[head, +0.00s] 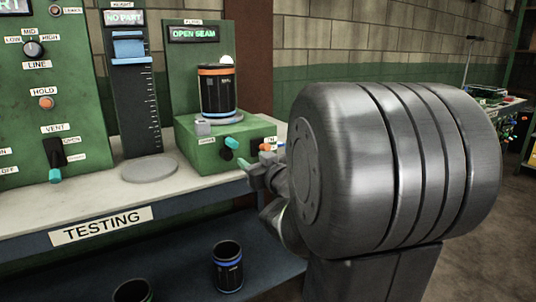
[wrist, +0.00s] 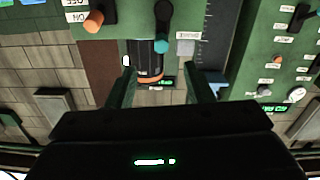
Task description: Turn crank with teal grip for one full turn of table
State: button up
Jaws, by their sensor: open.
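The crank's teal grip (head: 232,143) is on the front of the green box (head: 195,158), beside a dark round part. The teal grip also shows in the wrist view (wrist: 161,46), above the gap between my fingers. A black sleeve with an orange band (head: 217,92) stands upright on top of the box; the table under it is mostly hidden. My gripper (head: 252,172) is open and empty, in front of and slightly below the box's right part. Its two dark green fingers (wrist: 161,72) show apart in the wrist view, with no contact visible on the grip.
An orange knob (head: 265,147) is right of the crank, close to my gripper. A small grey block (head: 203,127) sits on the box. A grey round plate (head: 150,170) lies left on the bench. A blue-banded sleeve (head: 228,266) stands on the lower shelf. The display reads OPEN SEAM.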

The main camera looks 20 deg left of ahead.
aim_at(235, 145)
jog(key=x, duration=0.4)
jog(key=b+x, duration=0.1)
jog(key=x, duration=0.9)
jog(key=shift+s+a+r+b, duration=0.15)
jog(key=shift+r+b, duration=0.15)
jog(key=c, duration=1)
